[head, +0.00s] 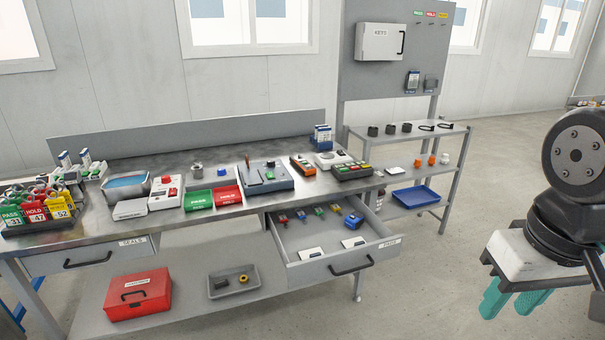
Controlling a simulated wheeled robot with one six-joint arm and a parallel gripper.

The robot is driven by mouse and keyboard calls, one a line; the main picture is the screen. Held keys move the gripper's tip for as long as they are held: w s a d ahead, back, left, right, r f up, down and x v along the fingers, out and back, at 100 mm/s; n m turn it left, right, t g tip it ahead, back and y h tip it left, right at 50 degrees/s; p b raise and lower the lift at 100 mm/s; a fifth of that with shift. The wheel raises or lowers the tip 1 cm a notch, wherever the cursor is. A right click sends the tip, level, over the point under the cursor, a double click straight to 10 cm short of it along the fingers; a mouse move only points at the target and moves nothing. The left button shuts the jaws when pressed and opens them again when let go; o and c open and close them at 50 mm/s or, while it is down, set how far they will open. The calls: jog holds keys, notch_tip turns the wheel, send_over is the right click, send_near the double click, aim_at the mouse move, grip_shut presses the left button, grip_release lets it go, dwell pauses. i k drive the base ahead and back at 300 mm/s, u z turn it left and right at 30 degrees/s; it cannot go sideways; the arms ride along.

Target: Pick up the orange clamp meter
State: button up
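An orange and black handheld device (302,166), which looks like the clamp meter, lies on the steel workbench (300,204) right of the middle. It lies between a blue-grey test unit (266,178) and a white device with a round top (328,160). My gripper (508,304) is at the far right edge, well away from the bench and over the floor. Its two teal fingers point down and stand apart with nothing seen between them. The rest of my wrist is partly cut off by the frame edge.
An open drawer (332,250) with small tools juts out below the clamp meter. Green and red trays (212,198) lie left of it, and a tag tray (354,171) lies right. A shelf rack (418,135) stands behind at right. The floor between bench and gripper is clear.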

aim_at(304, 166)
jog(key=u, duration=0.6)
jog(key=i, duration=0.5)
jog(key=u, duration=0.75)
jog(key=i, duration=0.7)
jog(key=z, duration=0.75)
jog(key=i, duration=0.7)
jog(key=z, duration=0.75)
